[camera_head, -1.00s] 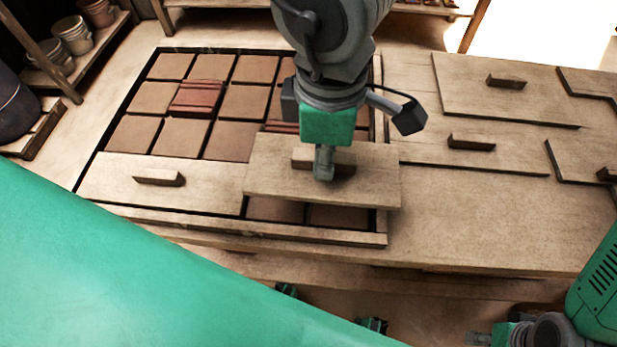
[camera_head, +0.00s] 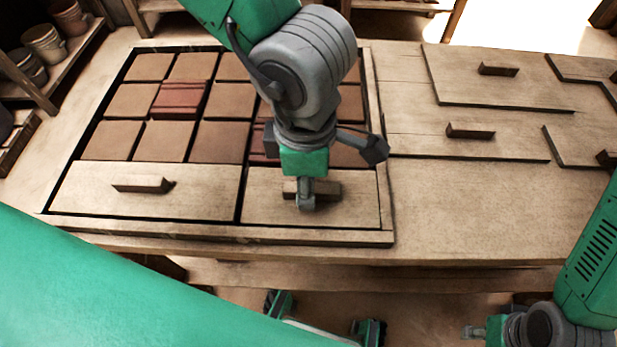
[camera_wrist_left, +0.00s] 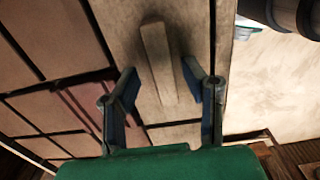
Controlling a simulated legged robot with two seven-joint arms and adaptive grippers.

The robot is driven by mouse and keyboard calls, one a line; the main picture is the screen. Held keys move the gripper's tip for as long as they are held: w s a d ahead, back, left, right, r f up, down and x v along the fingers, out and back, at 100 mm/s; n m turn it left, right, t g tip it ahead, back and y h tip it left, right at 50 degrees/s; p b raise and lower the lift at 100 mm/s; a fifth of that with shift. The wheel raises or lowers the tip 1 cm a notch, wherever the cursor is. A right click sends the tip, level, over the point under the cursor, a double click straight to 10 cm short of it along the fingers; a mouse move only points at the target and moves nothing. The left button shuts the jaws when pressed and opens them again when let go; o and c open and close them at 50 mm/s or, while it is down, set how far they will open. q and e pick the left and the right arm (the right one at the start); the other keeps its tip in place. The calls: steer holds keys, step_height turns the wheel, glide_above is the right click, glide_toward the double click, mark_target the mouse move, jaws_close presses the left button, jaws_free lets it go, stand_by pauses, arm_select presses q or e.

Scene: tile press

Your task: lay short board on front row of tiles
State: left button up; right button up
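The short board (camera_head: 350,205) lies flat over the right part of the front row, inside the press frame, with a narrow gap to the longer board (camera_head: 85,190) on its left. It covers the tiles there. My left gripper (camera_head: 305,196) is down at the short board's handle (camera_head: 328,189). In the left wrist view, its two fingers (camera_wrist_left: 158,78) are spread on either side of the handle (camera_wrist_left: 155,50), with a gap on both sides. My right gripper (camera_head: 474,332) is low at the right, apart from the boards; its fingers are too small to read.
Rows of brown tiles (camera_head: 220,142) and a few red ones (camera_head: 180,98) lie behind the boards. More handled boards (camera_head: 500,90) lie on the table to the right. The table (camera_head: 480,215) is bare in front of them. Pots (camera_head: 44,42) stand on shelves at left.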

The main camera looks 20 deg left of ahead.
arm_select(q)
steer(key=shift+a, duration=0.35)
steer(key=r+p, duration=0.1)
steer(key=r, duration=0.1)
steer(key=d+r+p, duration=0.1)
steer(key=r, duration=0.4)
steer(key=shift+d+p, duration=0.3)
steer(key=shift+p, duration=0.1)
step_height(320, 180, up, 5)
steer(key=shift+a+f+p, duration=0.1)
steer(key=shift+a+p, duration=0.05)
steer(key=shift+p, duration=0.55)
arm_select(e)
steer(key=r, duration=0.4)
steer(key=shift+d, duration=0.2)
arm_select(q)
steer(key=shift+a, duration=0.1)
arm_select(e)
steer(key=shift+r, duration=0.1)
